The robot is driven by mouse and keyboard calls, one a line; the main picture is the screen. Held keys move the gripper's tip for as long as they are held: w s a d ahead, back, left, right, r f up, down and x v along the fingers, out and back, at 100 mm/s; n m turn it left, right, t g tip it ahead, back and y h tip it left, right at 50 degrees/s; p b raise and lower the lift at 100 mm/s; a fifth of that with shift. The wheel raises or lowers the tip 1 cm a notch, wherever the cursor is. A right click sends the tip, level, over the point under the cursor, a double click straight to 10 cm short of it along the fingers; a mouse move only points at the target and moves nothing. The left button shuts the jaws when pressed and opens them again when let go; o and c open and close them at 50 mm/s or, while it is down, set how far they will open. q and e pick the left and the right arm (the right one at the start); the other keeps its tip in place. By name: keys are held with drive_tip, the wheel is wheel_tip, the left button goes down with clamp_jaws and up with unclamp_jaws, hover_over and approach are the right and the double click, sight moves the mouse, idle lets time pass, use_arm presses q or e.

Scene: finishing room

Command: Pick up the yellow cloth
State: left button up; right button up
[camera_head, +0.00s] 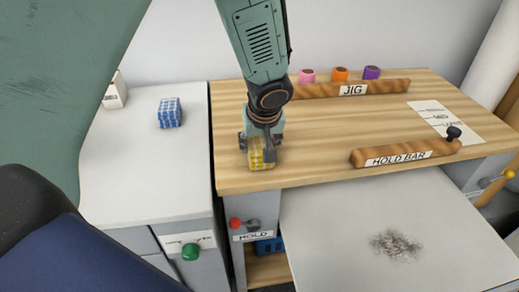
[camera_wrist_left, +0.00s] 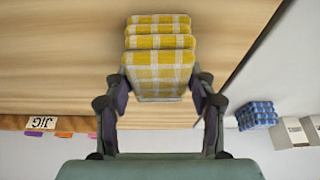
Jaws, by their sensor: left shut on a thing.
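The yellow cloth (camera_head: 257,153) is a folded, yellow-and-white checked stack near the front left corner of the wooden bench top (camera_head: 330,118). My left gripper (camera_head: 262,142) comes down over it from above and is shut on it. In the left wrist view the cloth (camera_wrist_left: 158,62) sits between the two fingers of the gripper (camera_wrist_left: 160,88), its layers facing the camera. I cannot tell whether the cloth touches the bench or is slightly above it. My right gripper is not in view.
A blue checked cloth (camera_head: 170,113) lies on the white counter (camera_head: 140,180) to the left. A JIG bar (camera_head: 380,88) with pink, orange and purple rolls behind it is at the back. A HOLD BAR (camera_head: 405,153) lies at the front right. Grey debris (camera_head: 396,244) marks the white lower surface.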

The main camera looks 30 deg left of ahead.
sight(261, 141)
use_arm(q)
drive_tip(key=shift+d+f, duration=0.1)
drive_tip(key=shift+d, duration=0.15)
drive_tip(key=shift+c, duration=0.7)
drive_tip(key=shift+a+r+p, duration=0.2)
drive_tip(key=shift+r+p, duration=0.15)
drive_tip(key=shift+r, duration=0.25)
wheel_tip(261, 141, up, 17)
drive_tip(key=p, duration=0.6)
drive_tip(key=o, duration=0.7)
drive_tip(key=shift+c, duration=0.2)
drive_tip(key=shift+d, duration=0.15)
drive_tip(key=c, duration=0.5)
